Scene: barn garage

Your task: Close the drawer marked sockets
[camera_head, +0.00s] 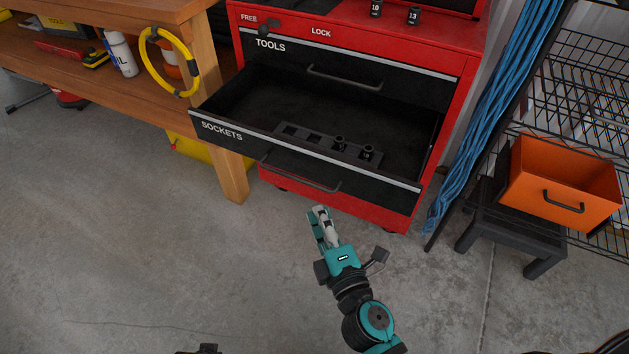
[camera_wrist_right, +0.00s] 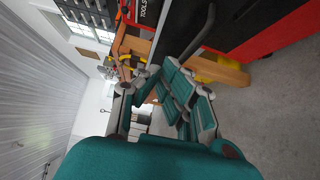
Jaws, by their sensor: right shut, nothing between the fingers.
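The drawer marked SOCKETS (camera_head: 222,131) is pulled out from the red tool cabinet (camera_head: 452,110). My left gripper is not recognisable.
The TOOLS drawer (camera_head: 400,78) above is shut. A wooden bench (camera_head: 226,165) stands left of the cabinet, near the drawer's left corner. Blue cables (camera_head: 490,110), an orange bin (camera_head: 560,185) and a dark step stool (camera_head: 515,235) are at right. Concrete floor in front is clear.

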